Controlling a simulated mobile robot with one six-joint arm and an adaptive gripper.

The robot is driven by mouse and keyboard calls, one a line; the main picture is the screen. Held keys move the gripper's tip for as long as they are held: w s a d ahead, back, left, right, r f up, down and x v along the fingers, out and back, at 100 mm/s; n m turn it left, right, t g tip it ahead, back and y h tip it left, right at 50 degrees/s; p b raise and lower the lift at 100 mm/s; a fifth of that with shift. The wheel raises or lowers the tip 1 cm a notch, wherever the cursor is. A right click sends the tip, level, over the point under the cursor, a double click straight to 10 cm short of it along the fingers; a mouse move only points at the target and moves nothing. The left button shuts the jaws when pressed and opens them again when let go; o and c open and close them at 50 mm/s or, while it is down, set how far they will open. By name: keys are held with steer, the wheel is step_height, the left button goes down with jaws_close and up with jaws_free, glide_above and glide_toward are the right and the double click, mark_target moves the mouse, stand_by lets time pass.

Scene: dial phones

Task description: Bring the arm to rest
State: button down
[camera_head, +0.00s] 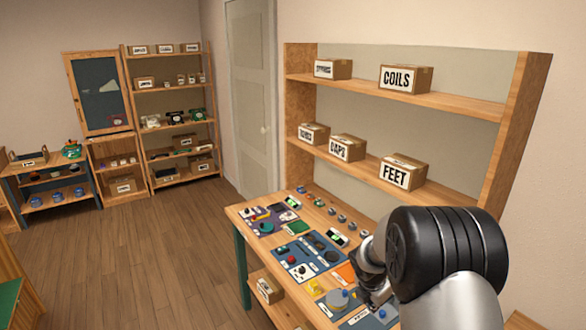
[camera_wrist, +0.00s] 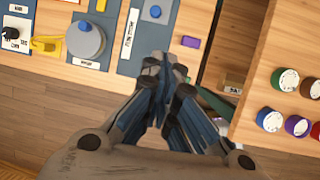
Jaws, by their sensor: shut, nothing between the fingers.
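My arm reaches in from the lower right of the head view, with its big black joint and grey links in front of the workbench (camera_head: 243,215). My gripper (camera_head: 374,303) points down at the near end of the bench top, partly hidden by my own wrist. In the wrist view my gripper (camera_wrist: 165,64) has its fingers drawn together with nothing between them. Its tips show near the bench edge, beside a blue-grey panel with a blue button (camera_wrist: 155,12). I cannot tell how high above the bench the tips are.
A grey round dial (camera_wrist: 86,40), a yellow part (camera_wrist: 48,46) and a purple block (camera_wrist: 190,42) lie near the gripper. Labelled boxes such as FEET (camera_head: 402,172) stand on shelves behind the bench. The wooden floor (camera_head: 150,260) left of the bench is clear.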

steer(key=s+a+r+m+b, duration=0.2)
steer(key=s+a+r+m, duration=0.1)
steer(key=s+r+m, duration=1.25)
steer(key=s+a+r+m+y, duration=0.1)
steer(key=s+a+r+m, duration=0.1)
steer(key=s, duration=0.8)
steer(key=s+a+r+m+t+y+b, duration=0.1)
steer(key=s+a+r+m+y, duration=0.1)
steer(key=s+a+m, duration=0.2)
steer(key=s+m, duration=0.3)
steer(key=s, duration=0.4)
steer(key=shift+r, duration=0.3)
steer(key=c, duration=2.3)
jaws_free()
steer(key=shift+d, duration=0.1)
